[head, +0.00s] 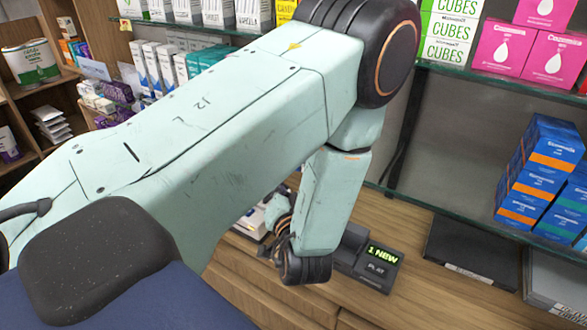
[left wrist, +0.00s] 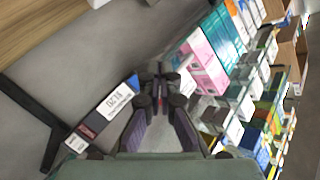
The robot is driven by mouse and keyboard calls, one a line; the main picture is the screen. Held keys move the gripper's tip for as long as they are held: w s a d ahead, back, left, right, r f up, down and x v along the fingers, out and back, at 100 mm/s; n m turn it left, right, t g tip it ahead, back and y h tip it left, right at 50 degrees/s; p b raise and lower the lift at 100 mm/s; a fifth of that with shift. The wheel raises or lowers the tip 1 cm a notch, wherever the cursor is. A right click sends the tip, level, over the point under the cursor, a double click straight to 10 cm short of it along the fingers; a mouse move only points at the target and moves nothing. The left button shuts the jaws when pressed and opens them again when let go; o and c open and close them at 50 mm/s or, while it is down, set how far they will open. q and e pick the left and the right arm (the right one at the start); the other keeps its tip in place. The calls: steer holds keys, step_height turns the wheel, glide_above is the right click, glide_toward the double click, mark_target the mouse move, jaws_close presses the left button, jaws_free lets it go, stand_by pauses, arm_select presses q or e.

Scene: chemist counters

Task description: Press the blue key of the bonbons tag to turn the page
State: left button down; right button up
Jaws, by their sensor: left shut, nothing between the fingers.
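In the left wrist view, a tag (left wrist: 112,103) with a white face and dark print, too small to read surely, lies left of my gripper. A blue patch (left wrist: 133,83) is at its upper right end, and a dark red part (left wrist: 86,132) is toward its lower left. I cannot tell for sure that it is the bonbons tag. My left gripper (left wrist: 161,72) is shut and empty, its tips to the right of the blue patch and apart from it in the picture. In the head view my left arm hides most of its gripper. My right gripper is not in view.
A dark answering machine (head: 370,262) with a lit "1 NEW" display stands on the wooden counter (head: 408,297) beside my left wrist. Glass shelves of boxes stand behind, with blue boxes (head: 540,165) at right. Pink boxes (left wrist: 203,62) show beyond my fingers in the left wrist view.

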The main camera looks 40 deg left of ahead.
mark_target(297, 166)
arm_select(q)
steer(key=w, duration=0.3)
steer(key=shift+w+a, duration=0.1)
steer(key=shift+w, duration=0.2)
steer(key=shift+w+d, duration=0.1)
steer(key=shift+d, duration=0.15)
steer(key=shift+a, duration=0.2)
steer(key=shift+d, duration=0.2)
stand_by(0.3)
steer(key=shift+a, duration=0.2)
steer(key=shift+w, duration=0.4)
stand_by(0.4)
